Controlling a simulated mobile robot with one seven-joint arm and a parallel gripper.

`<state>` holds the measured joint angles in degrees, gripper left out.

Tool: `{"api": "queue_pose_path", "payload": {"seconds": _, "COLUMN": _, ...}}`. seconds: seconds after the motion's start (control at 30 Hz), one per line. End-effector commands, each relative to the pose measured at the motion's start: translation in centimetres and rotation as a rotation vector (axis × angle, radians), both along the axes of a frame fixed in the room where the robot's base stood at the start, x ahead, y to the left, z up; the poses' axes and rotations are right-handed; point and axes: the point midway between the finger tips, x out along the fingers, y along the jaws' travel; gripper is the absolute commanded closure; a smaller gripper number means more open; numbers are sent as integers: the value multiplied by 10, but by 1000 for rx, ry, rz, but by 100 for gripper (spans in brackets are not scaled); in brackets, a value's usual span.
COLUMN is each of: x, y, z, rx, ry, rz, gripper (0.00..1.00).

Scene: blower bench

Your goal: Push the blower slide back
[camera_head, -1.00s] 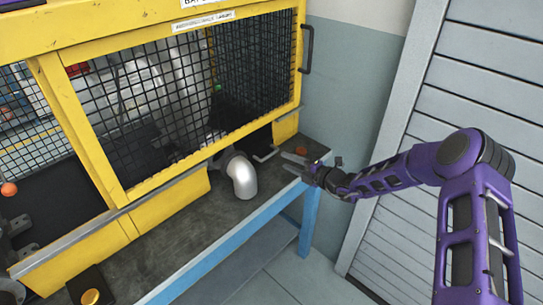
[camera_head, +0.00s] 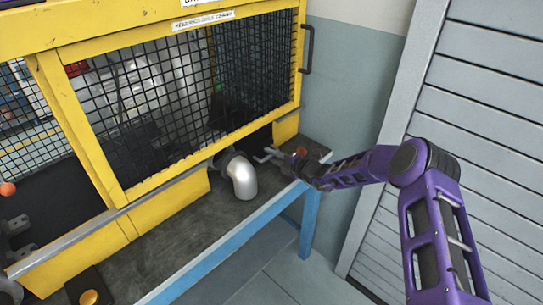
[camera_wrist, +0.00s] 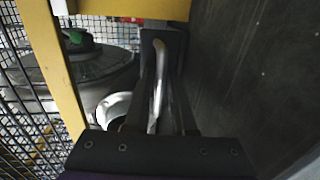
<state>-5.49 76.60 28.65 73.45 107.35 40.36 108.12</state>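The blower's silver elbow pipe (camera_head: 243,178) sticks out under the yellow mesh guard, over the bench; a round silver pipe end (camera_wrist: 113,108) shows at the lower left of the wrist view. A pale metal handle bar (camera_wrist: 158,75) runs up the middle of the wrist view; it looks like the slide's handle. My gripper (camera_head: 268,156) is just right of the elbow at the guard's lower right corner. In the wrist view my gripper (camera_wrist: 163,105) has its dark fingers apart on either side of the bar. Contact with the bar cannot be told.
The yellow guard frame (camera_head: 112,180) with black mesh stands close behind and left. An orange-red button (camera_head: 302,152) sits at the bench's right end, beside my gripper. A yellow knob (camera_head: 89,297) is at the front left. The dark bench top (camera_head: 185,227) between is clear.

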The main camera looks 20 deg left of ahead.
Motion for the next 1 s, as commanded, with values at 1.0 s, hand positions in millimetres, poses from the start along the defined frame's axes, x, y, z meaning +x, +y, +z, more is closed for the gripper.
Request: {"api": "queue_pose_path", "payload": {"seconds": 1.0, "x": 0, "y": 0, "z": 0, "rx": 0, "ry": -1, "rz": 0, "gripper": 100}}
